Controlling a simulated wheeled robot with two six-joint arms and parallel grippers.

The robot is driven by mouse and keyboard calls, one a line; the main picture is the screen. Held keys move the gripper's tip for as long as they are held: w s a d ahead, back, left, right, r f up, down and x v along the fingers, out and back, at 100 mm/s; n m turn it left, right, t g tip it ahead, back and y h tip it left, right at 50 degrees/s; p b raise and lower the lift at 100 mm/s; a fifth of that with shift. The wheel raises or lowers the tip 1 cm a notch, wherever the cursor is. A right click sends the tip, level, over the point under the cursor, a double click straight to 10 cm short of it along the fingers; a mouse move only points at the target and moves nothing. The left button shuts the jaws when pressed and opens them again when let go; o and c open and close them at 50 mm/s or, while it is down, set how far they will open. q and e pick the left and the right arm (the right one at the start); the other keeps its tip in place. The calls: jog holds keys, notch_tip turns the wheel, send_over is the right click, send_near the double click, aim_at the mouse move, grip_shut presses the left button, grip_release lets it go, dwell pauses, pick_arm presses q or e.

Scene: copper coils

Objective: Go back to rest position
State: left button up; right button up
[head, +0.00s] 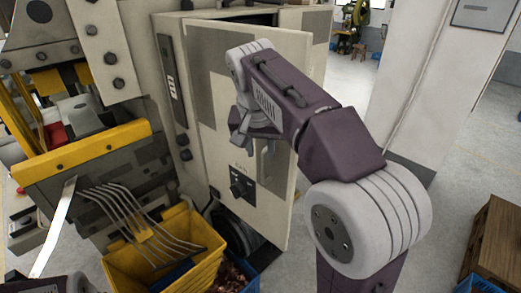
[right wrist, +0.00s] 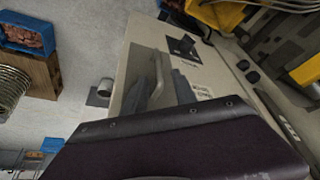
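My right arm, purple and white, reaches up in the head view and bends down to its gripper. The right gripper (head: 256,150) hangs in front of the cream cabinet door (head: 285,195). Its two small fingers look apart, with nothing seen between them. I cannot tell how far it is from the door. My left gripper is not clearly in view.
A machine with a yellow bar (head: 85,155) stands at the left. A yellow bin (head: 190,265) sits below bent metal rods. A wooden crate (head: 497,245) stands at the lower right. In the right wrist view a blue bin (right wrist: 28,42) holds copper pieces.

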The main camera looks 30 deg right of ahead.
dwell(0.3)
jog(key=s+a+f+n+g+y+b, duration=0.1)
jog(key=s+f+b, duration=0.3)
jog(key=f, duration=0.9)
jog(key=s+a+f+n+y+b, duration=0.1)
jog(key=s+a+f+n+b, duration=0.1)
jog(key=f, duration=1.2)
jog(key=s+a+f+n+g+b, duration=0.1)
jog(key=s+f+b, duration=0.5)
jog(key=f, duration=0.8)
jog(key=s+a+n, duration=0.1)
jog(key=n, duration=0.1)
jog(key=shift+a+f+n+g+y, duration=0.2)
jog(key=shift+a+n+g+y, duration=0.1)
jog(key=shift+y, duration=0.1)
